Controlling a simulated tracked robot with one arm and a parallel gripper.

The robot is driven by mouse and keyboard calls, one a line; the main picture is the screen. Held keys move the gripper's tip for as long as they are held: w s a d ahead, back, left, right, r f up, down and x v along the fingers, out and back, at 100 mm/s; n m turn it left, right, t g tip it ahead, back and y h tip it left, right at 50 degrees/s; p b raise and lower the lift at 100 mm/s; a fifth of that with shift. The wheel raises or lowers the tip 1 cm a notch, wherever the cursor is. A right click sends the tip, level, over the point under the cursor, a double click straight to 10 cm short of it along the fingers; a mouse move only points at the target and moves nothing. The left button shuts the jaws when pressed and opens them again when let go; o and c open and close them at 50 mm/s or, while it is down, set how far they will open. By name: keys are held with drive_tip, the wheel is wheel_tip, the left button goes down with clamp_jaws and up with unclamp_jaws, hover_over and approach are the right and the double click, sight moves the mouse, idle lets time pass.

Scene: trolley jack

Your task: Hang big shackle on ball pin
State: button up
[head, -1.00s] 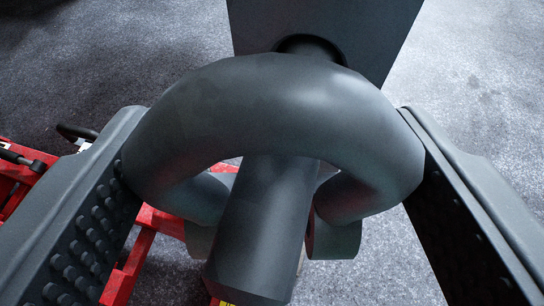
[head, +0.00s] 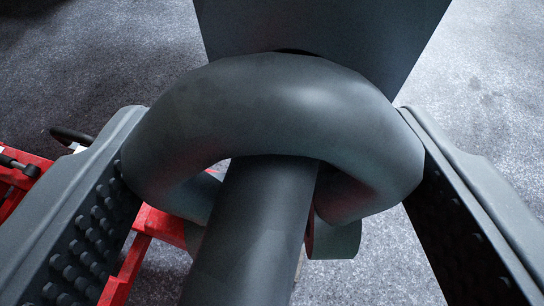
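The big shackle (head: 270,95) is a thick dark grey bow in the middle of the head view. My gripper (head: 272,165) is shut on it, with a finger pressed against each side of the bow. The ball pin (head: 250,235) is a dark cylinder that passes through the shackle's opening, under the bow's top, and points towards the camera. Its near end runs out of the bottom of the picture. The pin's far end and any contact with the bow's inside are hidden by the bow.
A dark block (head: 320,30) stands right behind the shackle at the top, where the pin comes from. A red metal frame (head: 140,240), seemingly the trolley jack, lies lower left behind my left finger. Grey speckled floor (head: 480,90) is open at the right.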

drive_tip(key=o, duration=1.4)
drive_tip(key=shift+c, duration=0.2)
drive_tip(key=shift+s+r, duration=0.1)
drive_tip(key=shift+s, duration=0.05)
